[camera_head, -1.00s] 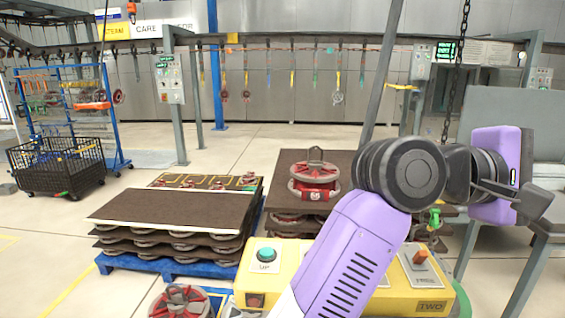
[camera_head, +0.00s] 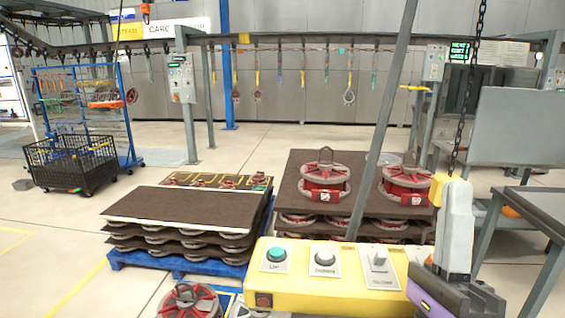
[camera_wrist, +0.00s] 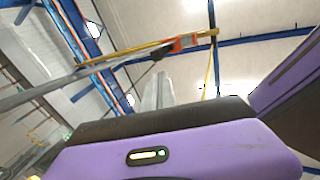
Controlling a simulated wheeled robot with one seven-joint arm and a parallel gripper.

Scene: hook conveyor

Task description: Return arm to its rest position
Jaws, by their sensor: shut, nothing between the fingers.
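My gripper (camera_head: 457,192) is at the lower right of the head view, with its pale grey fingers pointing upward. It looks shut and holds nothing. My purple and dark wrist fills the bottom right corner below it. In the wrist view the purple hand (camera_wrist: 170,157) with a small light spans the bottom, facing the ceiling. In the head view the gripper overlaps the right end of the yellow control box (camera_head: 340,301). I cannot tell whether they touch.
Red and grey discs (camera_head: 325,182) sit on a dark-topped stack behind the box. Another stack (camera_head: 185,203) on a blue pallet stands left. A chain (camera_head: 467,90) hangs just above the gripper. A grey table (camera_head: 540,203) is at the right. Open floor lies left.

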